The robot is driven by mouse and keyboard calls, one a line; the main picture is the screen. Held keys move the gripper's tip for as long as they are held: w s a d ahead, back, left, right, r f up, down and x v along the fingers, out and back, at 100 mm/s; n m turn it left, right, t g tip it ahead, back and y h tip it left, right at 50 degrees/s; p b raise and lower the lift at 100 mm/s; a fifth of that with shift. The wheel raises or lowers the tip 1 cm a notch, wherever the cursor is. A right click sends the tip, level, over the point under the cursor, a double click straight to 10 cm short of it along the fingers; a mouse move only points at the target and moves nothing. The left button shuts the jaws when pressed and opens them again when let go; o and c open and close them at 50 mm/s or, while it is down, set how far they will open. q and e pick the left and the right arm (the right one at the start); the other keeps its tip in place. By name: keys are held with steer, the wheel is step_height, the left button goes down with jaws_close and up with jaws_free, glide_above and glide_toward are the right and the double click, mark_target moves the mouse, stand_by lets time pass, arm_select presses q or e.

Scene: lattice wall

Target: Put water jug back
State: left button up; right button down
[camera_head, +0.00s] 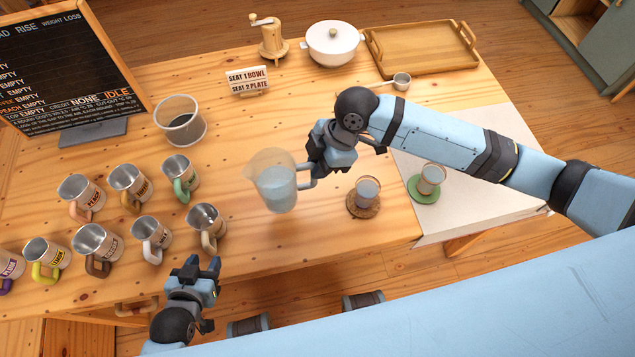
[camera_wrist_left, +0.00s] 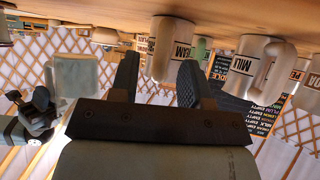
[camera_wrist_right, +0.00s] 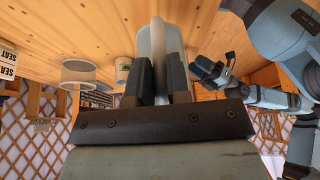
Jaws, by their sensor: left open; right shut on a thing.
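The clear water jug (camera_head: 275,183) holds water and is near the middle of the wooden table. My right gripper (camera_head: 317,170) is shut on its handle, on the jug's right side. In the right wrist view the jug's handle (camera_wrist_right: 158,55) stands between the two fingers. The jug also shows in the left wrist view (camera_wrist_left: 76,75). I cannot tell whether its base touches the table. My left gripper (camera_head: 195,268) is open and empty near the table's front edge, below the mugs.
Several labelled metal mugs (camera_head: 130,185) stand at the left. A glass on a cork coaster (camera_head: 362,206) and one on a green coaster (camera_head: 425,190) are right of the jug. A clear bin (camera_head: 180,122), seat sign (camera_head: 248,80), white pot (camera_head: 333,45) and wooden tray (camera_head: 422,50) stand behind.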

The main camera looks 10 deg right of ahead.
arm_select(q)
steer(key=shift+f, duration=0.15)
steer(key=shift+r, duration=0.2)
arm_select(e)
step_height(320, 180, down, 8)
steer(key=shift+f, duration=0.2)
arm_select(q)
steer(key=shift+f, duration=0.15)
arm_select(e)
steer(key=c, duration=1.1)
jaws_free()
steer(key=v, duration=1.2)
steer(key=shift+a+r, duration=0.1)
